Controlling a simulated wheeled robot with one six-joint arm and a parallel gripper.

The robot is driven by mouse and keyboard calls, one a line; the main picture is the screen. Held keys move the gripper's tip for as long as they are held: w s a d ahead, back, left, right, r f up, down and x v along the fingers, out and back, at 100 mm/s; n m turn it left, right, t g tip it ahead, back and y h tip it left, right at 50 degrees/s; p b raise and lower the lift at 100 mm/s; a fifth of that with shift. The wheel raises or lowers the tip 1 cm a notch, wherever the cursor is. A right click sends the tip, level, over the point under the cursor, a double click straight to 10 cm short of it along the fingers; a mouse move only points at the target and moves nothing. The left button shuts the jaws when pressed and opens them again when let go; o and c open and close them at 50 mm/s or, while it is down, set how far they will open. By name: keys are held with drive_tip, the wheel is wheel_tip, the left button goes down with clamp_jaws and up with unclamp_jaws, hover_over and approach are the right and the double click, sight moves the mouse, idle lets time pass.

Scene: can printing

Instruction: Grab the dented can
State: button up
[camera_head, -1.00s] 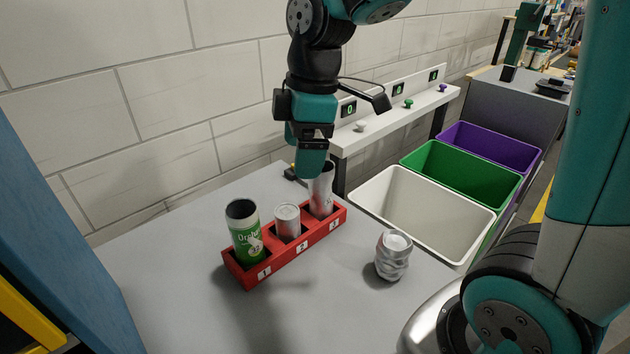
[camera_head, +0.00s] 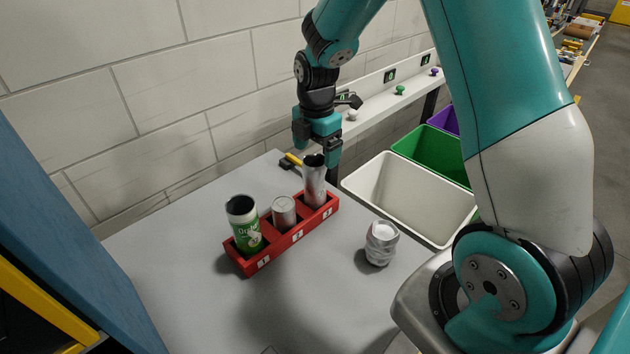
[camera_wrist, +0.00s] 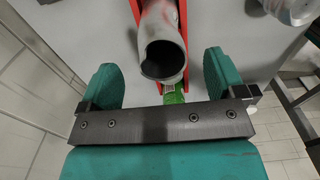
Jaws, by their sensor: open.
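A crumpled silver can (camera_head: 381,245) with wavy, dented sides stands upright on the grey table, right of the red rack (camera_head: 262,262). A silver can also shows at the top right of the wrist view (camera_wrist: 292,8). In the rack, a green-labelled can (camera_head: 243,228) is in slot 1, a short silver can (camera_head: 284,213) in slot 2, and a tall open-topped silver can (camera_head: 314,185) in slot 3. The tall can's rim looks uneven in the wrist view (camera_wrist: 163,50). My gripper (camera_head: 320,148) is open and empty, close behind the tall can, whose rim shows between the green fingers.
White (camera_head: 375,211), green (camera_head: 432,163) and purple (camera_head: 443,119) bins stand beyond the table's right edge. A shelf with knobs (camera_head: 400,90) runs along the wall. A small yellow and black object (camera_head: 291,162) lies behind the rack. The table front is clear.

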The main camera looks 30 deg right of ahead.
sight(315, 172)
drive_tip(key=shift+a+f+p, duration=0.2)
drive_tip(key=shift+f+p, duration=0.95)
drive_tip(key=shift+f, duration=2.05)
drive_tip(key=c, duration=1)
